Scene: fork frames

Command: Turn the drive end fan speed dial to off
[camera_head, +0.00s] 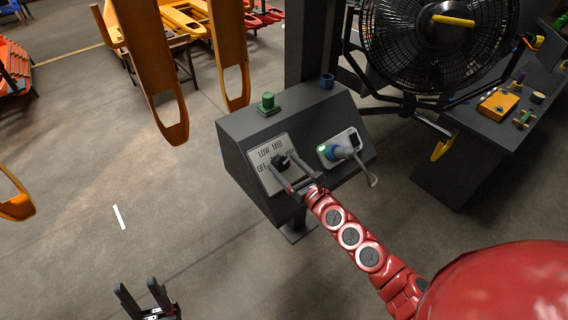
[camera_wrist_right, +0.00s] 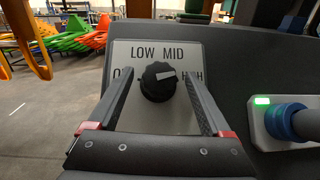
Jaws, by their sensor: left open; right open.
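The fan speed dial (camera_wrist_right: 158,88) is a black knob on a pale plate (camera_wrist_right: 150,50) lettered LOW, MID and, partly hidden by my fingers, OFF and HIGH. Its light pointer mark lies to the right, towards the HIGH side. In the head view the dial (camera_head: 281,162) sits on the sloping face of a dark console. My right gripper (camera_wrist_right: 157,75) is open, with one finger on each side of the knob. Gaps show between the fingers and the knob. My left gripper (camera_head: 137,285) is open and empty, low over the floor at bottom left.
The console (camera_head: 235,135) carries a green button (camera_head: 267,103), a blue ring (camera_head: 327,80) and a plate with a blue plug (camera_head: 335,153) and green light. A large fan (camera_head: 400,50) stands behind right, beside a dark bench (camera_head: 450,150). Orange frames (camera_head: 160,80) hang left.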

